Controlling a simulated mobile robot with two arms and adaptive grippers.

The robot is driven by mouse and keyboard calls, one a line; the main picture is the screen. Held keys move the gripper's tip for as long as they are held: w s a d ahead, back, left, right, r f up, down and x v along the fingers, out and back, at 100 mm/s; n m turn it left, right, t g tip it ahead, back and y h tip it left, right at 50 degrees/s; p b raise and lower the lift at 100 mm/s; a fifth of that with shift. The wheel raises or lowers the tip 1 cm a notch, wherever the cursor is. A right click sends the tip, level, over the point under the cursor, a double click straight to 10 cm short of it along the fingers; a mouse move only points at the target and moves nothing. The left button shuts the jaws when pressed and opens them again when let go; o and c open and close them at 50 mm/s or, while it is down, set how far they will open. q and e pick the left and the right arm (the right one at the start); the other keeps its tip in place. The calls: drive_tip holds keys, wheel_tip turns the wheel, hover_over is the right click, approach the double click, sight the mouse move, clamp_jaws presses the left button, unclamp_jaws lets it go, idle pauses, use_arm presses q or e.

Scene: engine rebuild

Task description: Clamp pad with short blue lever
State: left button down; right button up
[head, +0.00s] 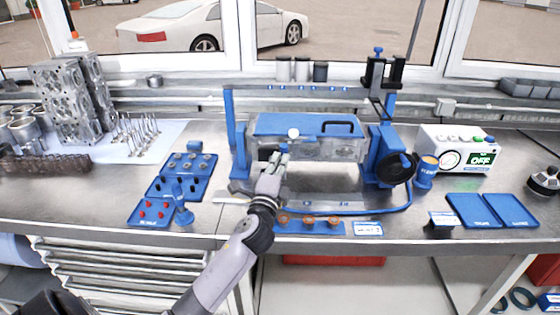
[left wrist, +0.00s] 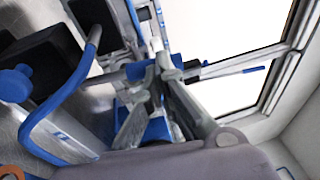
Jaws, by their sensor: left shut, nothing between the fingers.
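My left gripper (head: 277,161) is shut and empty at the front of the blue and metal fixture (head: 345,148). The fixture has a blue top plate with a white knob (head: 293,133) at its front edge. A small blue part (head: 284,148) shows right at the fingertips; it may be the short blue lever, but I cannot tell whether the fingers touch it. In the left wrist view the closed fingers (left wrist: 152,82) point toward blue and metal parts of the fixture. The clamp pad is not clearly seen. My right gripper is not in view.
A blue tray with red pegs (head: 138,217) and a small blue stand (head: 182,213) are left of my arm. Copper-coloured rings lie on a blue strip (head: 345,229) in front. A black round wheel (head: 396,168) and two flat blue trays (head: 470,211) are to the right.

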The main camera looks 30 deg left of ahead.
sight(281, 148)
use_arm(q)
drive_tip(key=shift+w+r+p, duration=0.1)
drive_tip(key=shift+r+p, duration=0.15)
drive_tip(key=shift+p, duration=0.25)
drive_tip(key=w+r+g+p, duration=0.1)
drive_tip(key=p, duration=0.4)
drive_tip(key=shift+a, duration=0.4)
drive_tip(key=x, duration=0.2)
drive_tip(key=shift+w+a+f, duration=0.1)
drive_tip(key=shift+w+a, duration=0.1)
drive_tip(key=shift+a, duration=0.15)
drive_tip(key=shift+w+a, duration=0.1)
drive_tip(key=shift+w, duration=0.15)
drive_tip(key=shift+s, duration=0.1)
